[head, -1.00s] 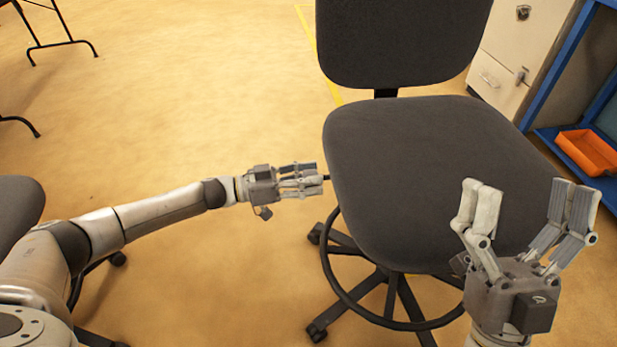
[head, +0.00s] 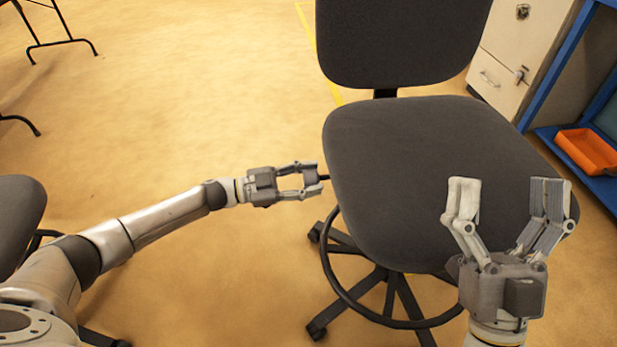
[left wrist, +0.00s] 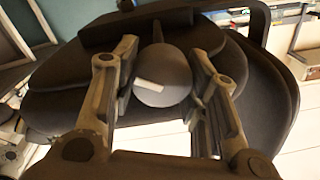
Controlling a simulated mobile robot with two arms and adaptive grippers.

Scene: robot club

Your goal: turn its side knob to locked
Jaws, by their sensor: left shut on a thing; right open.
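The grey office chair (head: 420,165) stands upright in the middle of the head view. Its side knob (left wrist: 165,88) is a round dark grey disc with a pale bar mark, seen in the left wrist view under the seat's edge. In the head view only a small dark bit of the knob shows at the seat's left side. My left gripper (head: 317,178) comes in from the left and is shut on the knob, one finger on each side of it. I cannot tell the knob's setting. My right gripper (head: 507,190) is open and empty, in front of the seat's right part.
A pale cabinet (head: 545,40) and a blue shelf (head: 556,70) with an orange bin (head: 587,152) stand at the right. Part of another dark chair (head: 18,215) shows at the left edge. Black table legs (head: 62,44) are at upper left. The floor between is clear.

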